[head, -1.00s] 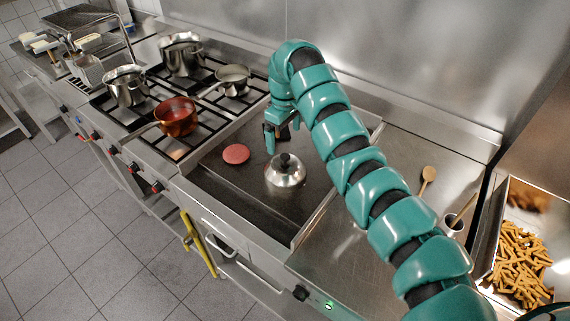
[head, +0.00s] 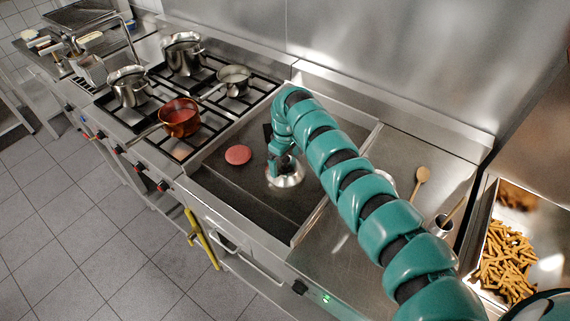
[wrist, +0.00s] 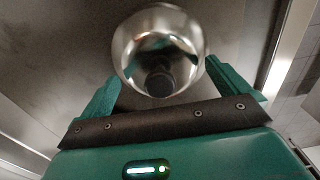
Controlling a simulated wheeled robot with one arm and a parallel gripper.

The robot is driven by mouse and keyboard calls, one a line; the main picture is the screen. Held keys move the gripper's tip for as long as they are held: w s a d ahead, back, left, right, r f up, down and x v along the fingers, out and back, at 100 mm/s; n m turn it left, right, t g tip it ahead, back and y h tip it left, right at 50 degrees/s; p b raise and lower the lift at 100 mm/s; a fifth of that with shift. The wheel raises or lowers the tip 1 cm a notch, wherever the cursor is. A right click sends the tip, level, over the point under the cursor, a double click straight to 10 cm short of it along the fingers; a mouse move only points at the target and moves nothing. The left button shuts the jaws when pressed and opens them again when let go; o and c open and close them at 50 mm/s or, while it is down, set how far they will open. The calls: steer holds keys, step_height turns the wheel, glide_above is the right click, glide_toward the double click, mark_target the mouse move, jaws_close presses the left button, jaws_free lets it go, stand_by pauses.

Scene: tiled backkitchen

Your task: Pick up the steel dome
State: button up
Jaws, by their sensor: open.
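The steel dome (head: 287,179) is a shiny round cover with a dark knob on top. It sits on the dark griddle plate (head: 245,195). In the head view my gripper (head: 283,166) is over the dome and hides its knob and upper part. In the wrist view the dome (wrist: 158,45) is at the top middle, with its dark knob (wrist: 159,83) facing the gripper. My gripper (wrist: 160,85) is open, with one green finger on each side of the knob. I cannot tell whether the fingers touch the dome.
A pink patty (head: 238,155) lies on the griddle left of the dome. A copper pan (head: 180,118) and several steel pots stand on the gas burners further left. A wooden spoon (head: 421,182) lies on the steel counter at right, near a tray of fries (head: 507,255).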

steer(key=c, duration=0.9)
steer(key=shift+s, duration=0.15)
steer(key=shift+f, duration=0.1)
steer(key=shift+c, duration=0.7)
